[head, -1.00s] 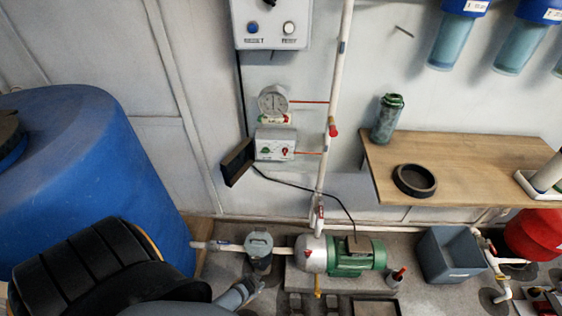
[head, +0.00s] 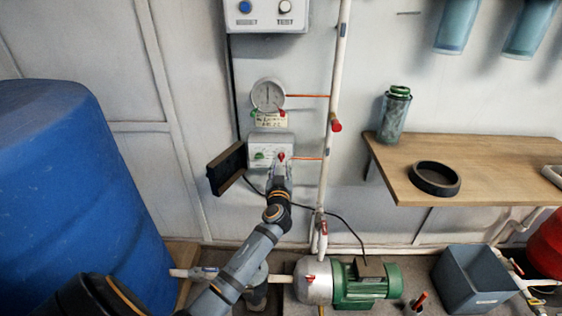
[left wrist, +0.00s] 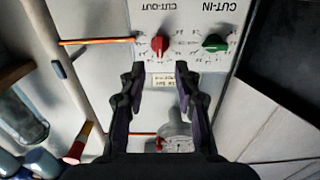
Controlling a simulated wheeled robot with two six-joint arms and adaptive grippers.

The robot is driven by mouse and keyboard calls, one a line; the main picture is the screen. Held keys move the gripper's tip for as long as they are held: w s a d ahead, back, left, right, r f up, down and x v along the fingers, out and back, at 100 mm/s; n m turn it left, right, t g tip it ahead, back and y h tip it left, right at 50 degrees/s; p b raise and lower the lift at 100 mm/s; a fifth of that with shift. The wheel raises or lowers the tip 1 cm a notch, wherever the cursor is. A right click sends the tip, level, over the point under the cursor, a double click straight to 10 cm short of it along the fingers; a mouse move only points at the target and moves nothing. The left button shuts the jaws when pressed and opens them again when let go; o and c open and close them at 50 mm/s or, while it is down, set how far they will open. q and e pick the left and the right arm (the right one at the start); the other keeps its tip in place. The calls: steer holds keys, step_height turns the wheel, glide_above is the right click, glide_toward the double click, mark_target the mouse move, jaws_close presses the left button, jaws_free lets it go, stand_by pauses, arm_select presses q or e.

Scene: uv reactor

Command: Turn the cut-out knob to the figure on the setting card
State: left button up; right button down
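The pressure switch box (head: 270,140) is on the wall, with a green cut-in knob (head: 259,155) and a red cut-out knob (head: 282,155). In the left wrist view, upside down, the red cut-out knob (left wrist: 160,45) and the green knob (left wrist: 214,42) sit on printed dials. My left gripper (head: 281,164) is at the box, just below the red knob. In the left wrist view the left gripper (left wrist: 158,70) is open, its fingers apart and the red knob just beyond the tips, between their lines. The setting card (head: 271,121) hangs under the gauge; its figures are too small to read. My right gripper is out of view.
The dark open cover (head: 228,168) juts out left of the box. A white pipe (head: 331,150) with red valve handles runs to its right. A gauge (head: 268,95) is above. The blue tank (head: 80,180) stands left, the wooden shelf (head: 500,155) right, the green pump (head: 355,285) below.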

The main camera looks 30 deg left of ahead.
mark_target(281, 157)
arm_select(q)
steer(key=x, duration=0.5)
steer(key=shift+w, duration=0.2)
steer(key=shift+f, duration=0.1)
jaws_close()
